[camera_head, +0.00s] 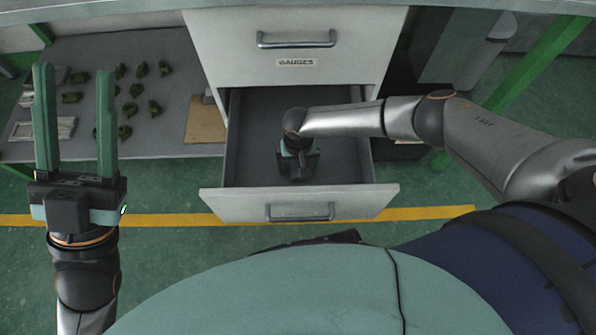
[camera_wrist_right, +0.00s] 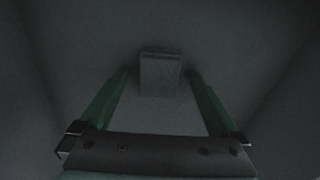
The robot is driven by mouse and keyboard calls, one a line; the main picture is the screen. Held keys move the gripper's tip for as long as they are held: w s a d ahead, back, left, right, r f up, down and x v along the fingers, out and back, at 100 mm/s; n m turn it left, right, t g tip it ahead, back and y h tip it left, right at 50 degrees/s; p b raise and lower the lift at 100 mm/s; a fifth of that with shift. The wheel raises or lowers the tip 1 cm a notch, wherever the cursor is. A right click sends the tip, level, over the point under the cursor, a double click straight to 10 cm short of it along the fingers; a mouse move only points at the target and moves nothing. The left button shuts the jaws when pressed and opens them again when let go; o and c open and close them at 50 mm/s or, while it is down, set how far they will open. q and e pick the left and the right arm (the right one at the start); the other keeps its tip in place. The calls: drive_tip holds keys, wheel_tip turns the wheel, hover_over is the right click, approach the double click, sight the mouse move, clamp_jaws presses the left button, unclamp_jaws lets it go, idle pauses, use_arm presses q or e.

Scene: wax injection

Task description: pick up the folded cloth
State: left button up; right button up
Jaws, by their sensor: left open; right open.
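A small grey rectangular pad, seemingly the folded cloth (camera_wrist_right: 160,75), lies on the dark floor of the open drawer in the right wrist view. The view is too dim to show its folds. My right gripper (camera_head: 298,160) is inside the drawer, pointing down. In its wrist view the green fingers stand apart on either side of the pad, with visible gaps and no clear contact. The pad is hidden behind my right arm and gripper in the head view. My left gripper (camera_head: 75,75) is open and empty, left of the drawer, in front of the shelf.
The left shelf (camera_head: 165,60) carries several small green parts, a brown board (camera_head: 205,120) and a pale flat item (camera_head: 42,130).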

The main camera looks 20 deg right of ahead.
drive_tip(key=shift+f, duration=0.1)
drive_tip(key=c, duration=1.4)
